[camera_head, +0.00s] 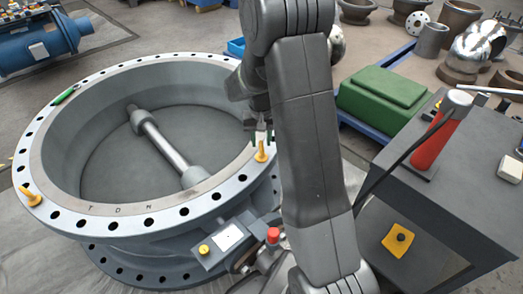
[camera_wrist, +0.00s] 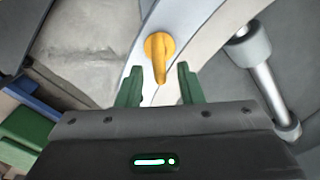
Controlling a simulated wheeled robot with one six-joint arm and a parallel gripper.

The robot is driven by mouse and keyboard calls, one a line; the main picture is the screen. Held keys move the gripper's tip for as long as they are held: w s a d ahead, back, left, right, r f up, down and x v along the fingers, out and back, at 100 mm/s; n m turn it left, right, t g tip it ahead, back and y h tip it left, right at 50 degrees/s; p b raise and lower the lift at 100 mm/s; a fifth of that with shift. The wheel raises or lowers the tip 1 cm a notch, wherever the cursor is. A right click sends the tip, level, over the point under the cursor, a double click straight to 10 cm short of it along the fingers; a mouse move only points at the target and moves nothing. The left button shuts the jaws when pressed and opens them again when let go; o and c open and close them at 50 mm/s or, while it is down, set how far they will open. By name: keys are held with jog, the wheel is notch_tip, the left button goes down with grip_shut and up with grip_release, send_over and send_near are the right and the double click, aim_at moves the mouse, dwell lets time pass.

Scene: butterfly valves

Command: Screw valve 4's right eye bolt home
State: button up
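The large grey butterfly valve (camera_head: 150,210) lies flat with its wide bore facing up and a flange full of bolt holes. A yellow eye bolt (camera_head: 261,153) stands on the right side of the flange, and it fills the upper middle of the wrist view (camera_wrist: 160,48). Another yellow eye bolt (camera_head: 32,197) stands at the flange's left. My gripper (camera_head: 261,138) is at the right eye bolt. In the wrist view its green fingers (camera_wrist: 158,72) are open, one on each side of the bolt's lower end, with gaps visible. The bolt's thread and seating are hidden.
A shaft (camera_head: 165,145) crosses the bore. A green object (camera_head: 66,95) lies on the rim. A dark cabinet (camera_head: 440,190) with a red cylinder (camera_head: 440,135) stands close at right. A green case (camera_head: 385,98) stands behind it. A red button (camera_head: 273,235) is below the flange.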

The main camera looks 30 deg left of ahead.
aim_at(262, 142)
jog(key=shift+f+b, duration=0.35)
jog(key=shift+f, duration=1.65)
grip_shut()
jog(key=m+p, duration=0.1)
jog(key=m, duration=0.2)
jog(key=shift+d+r, duration=0.1)
jog(key=shift+w+m+p, duration=0.1)
jog(key=shift+m+p, duration=0.5)
jog(key=shift+m, duration=1.2)
